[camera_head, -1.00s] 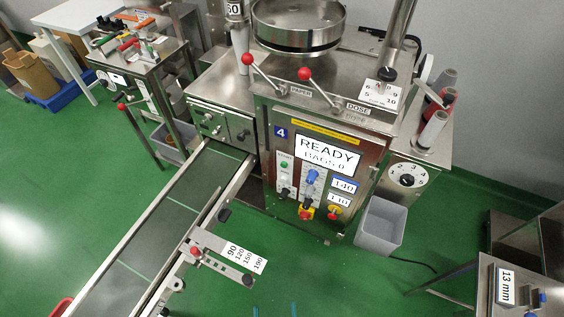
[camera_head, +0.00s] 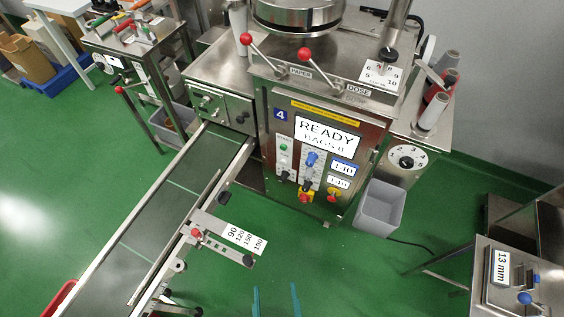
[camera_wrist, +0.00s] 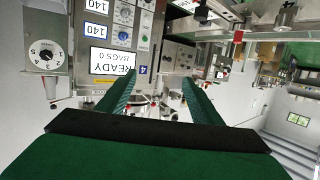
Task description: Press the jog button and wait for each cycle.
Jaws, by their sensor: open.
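The packing machine's control panel (camera_head: 317,140) faces me, upright in the head view. Its display (camera_head: 326,135) reads READY and BAGS 0. A green button (camera_head: 284,147) sits below it at the left, with a blue knob (camera_head: 310,159) and small black controls beside it. The labels are too small to read, so I cannot tell which control is the jog button.
A conveyor (camera_head: 165,200) runs from the machine toward the lower left, with a side guide and number scale (camera_head: 244,236). A grey bin (camera_head: 380,208) stands right of the panel. Green floor between is clear.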

